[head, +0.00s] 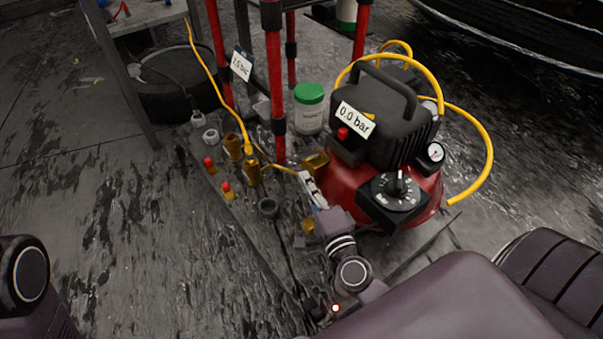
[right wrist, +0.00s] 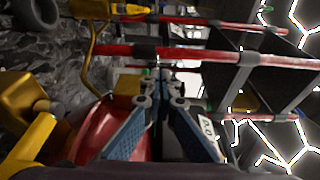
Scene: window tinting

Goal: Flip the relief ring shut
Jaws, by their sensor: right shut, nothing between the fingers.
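The red compressor (head: 330,178) stands right of centre, with a black housing (head: 372,110), a "0.0 bar" label (head: 354,119), a black dial (head: 396,192) and a round gauge (head: 435,152). I cannot make out a relief ring for certain; brass parts (head: 316,160) sit at the tank's left side. My right gripper (head: 306,180) is shut and empty, beside the tank's left side and close to these brass parts. In the right wrist view its fingers (right wrist: 158,82) meet, with the red tank (right wrist: 92,130) alongside. My left gripper is out of view; only part of that arm shows.
A board (head: 224,193) left of the compressor carries brass fittings (head: 252,172) and red-topped parts (head: 226,188). A green-lidded jar (head: 309,108) and red posts (head: 274,85) stand behind. A yellow hose (head: 478,172) loops right.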

